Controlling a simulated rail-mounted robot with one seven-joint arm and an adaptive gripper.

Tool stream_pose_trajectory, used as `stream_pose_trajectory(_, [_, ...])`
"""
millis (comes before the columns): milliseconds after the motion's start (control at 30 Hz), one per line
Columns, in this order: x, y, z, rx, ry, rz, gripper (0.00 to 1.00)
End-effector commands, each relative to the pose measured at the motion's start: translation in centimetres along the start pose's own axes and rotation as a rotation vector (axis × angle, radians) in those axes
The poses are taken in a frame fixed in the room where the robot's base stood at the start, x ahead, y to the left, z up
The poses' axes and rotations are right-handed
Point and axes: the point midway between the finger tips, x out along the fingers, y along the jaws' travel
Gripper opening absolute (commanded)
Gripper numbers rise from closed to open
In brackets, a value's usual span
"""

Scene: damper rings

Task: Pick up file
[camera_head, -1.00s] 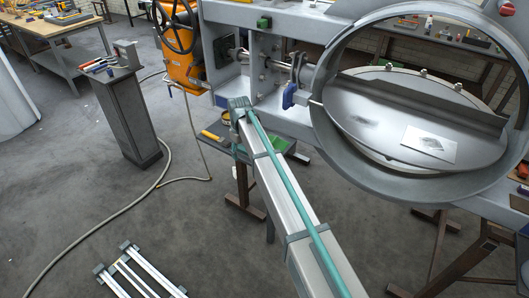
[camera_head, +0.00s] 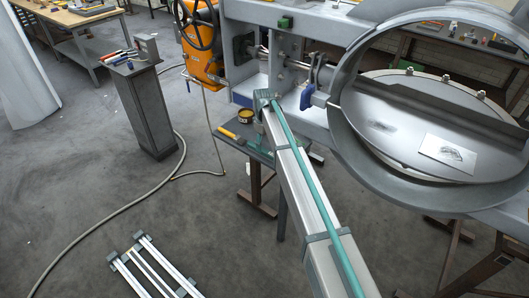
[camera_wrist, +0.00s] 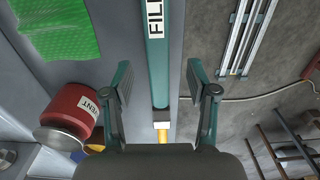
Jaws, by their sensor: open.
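The file (camera_wrist: 158,70) runs up the middle of the wrist view. It has a long teal body, a white label reading "FIL", a pale collar and a yellow handle end towards my wrist. My gripper (camera_wrist: 158,82) is open, with one finger on each side of the file and a visible gap on both sides. I cannot tell how far above it the fingers are. In the head view, the yellow handle of the file (camera_head: 229,134) shows on a small grey table (camera_head: 262,156); my arm hides the rest.
In the wrist view, a red can (camera_wrist: 75,112) marked "VENT" and a green cloth (camera_wrist: 60,28) lie left of the file. The table edge and open floor are to the right, with metal rails (camera_wrist: 245,40). A large steel ring (camera_head: 345,100) stands near my arm.

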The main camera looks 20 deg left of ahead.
Motion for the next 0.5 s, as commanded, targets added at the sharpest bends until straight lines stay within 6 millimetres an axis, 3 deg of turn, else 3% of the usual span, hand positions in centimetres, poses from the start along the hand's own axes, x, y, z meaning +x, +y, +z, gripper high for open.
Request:
stream_pose_trajectory(333, [4.0, 0.2, 0.0, 0.0, -0.001, -0.001, 0.58])
stream_pose_trajectory(500, [4.7, 0.2, 0.0, 0.0, -0.001, 0.0, 0.58])
